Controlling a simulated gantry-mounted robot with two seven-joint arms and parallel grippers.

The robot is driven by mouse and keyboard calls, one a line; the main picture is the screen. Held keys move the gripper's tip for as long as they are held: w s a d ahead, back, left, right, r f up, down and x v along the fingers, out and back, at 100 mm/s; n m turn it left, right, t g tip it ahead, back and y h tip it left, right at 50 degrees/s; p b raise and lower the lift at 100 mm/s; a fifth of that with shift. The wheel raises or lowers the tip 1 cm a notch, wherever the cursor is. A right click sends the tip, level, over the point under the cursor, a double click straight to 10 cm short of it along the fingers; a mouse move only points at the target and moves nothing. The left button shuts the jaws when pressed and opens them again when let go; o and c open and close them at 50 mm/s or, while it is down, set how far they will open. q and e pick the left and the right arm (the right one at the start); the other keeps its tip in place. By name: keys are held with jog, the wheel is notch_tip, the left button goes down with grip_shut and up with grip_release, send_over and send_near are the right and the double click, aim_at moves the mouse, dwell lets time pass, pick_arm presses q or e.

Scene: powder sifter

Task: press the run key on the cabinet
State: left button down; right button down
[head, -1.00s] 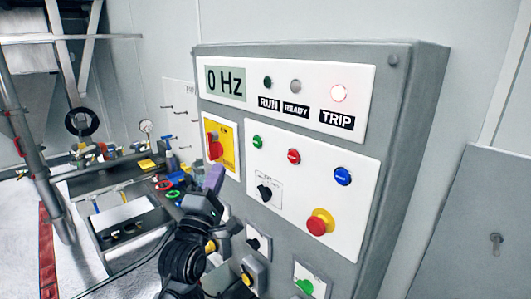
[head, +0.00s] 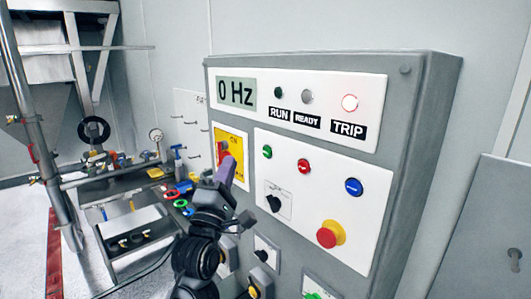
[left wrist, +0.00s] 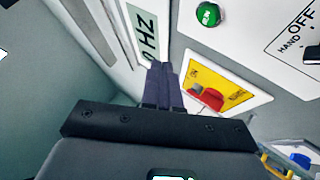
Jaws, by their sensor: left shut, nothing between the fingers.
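The grey cabinet (head: 420,85) has a white key panel with a small green key (head: 267,151) at its upper left. In the left wrist view this green key (left wrist: 208,14) bears the word RUN. My left gripper (head: 231,162) is shut and empty, with purple fingers. In the head view it overlaps the yellow plate with a red switch, left of and slightly below the green key. In the left wrist view the fingertips (left wrist: 161,68) appear left of the yellow plate and below the green key, apart from it. My right gripper is not in view.
The panel also has a red key (head: 304,166), a blue key (head: 354,187), a black selector (head: 273,203) and a red mushroom button (head: 329,235). A cluttered bench stands left.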

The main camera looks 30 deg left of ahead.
pick_arm(q)
jog(key=w+d, duration=0.1)
jog(key=w, duration=0.6)
jog(key=shift+d, duration=0.4)
dwell(1.8)
jog(key=shift+w+d, duration=0.1)
jog(key=shift+w, duration=0.25)
jog(key=shift+w+d, duration=0.1)
jog(key=shift+w, duration=0.35)
dwell(0.9)
jog(key=shift+s, duration=0.1)
jog(key=shift+s+a, duration=0.2)
jog(key=shift+s, duration=0.55)
jog(key=shift+s+a, duration=0.2)
jog(key=shift+s, duration=0.6)
jog(key=shift+s+a, duration=0.25)
jog(key=shift+s, duration=0.55)
jog(key=shift+s+a, duration=0.2)
jog(key=shift+s, duration=0.6)
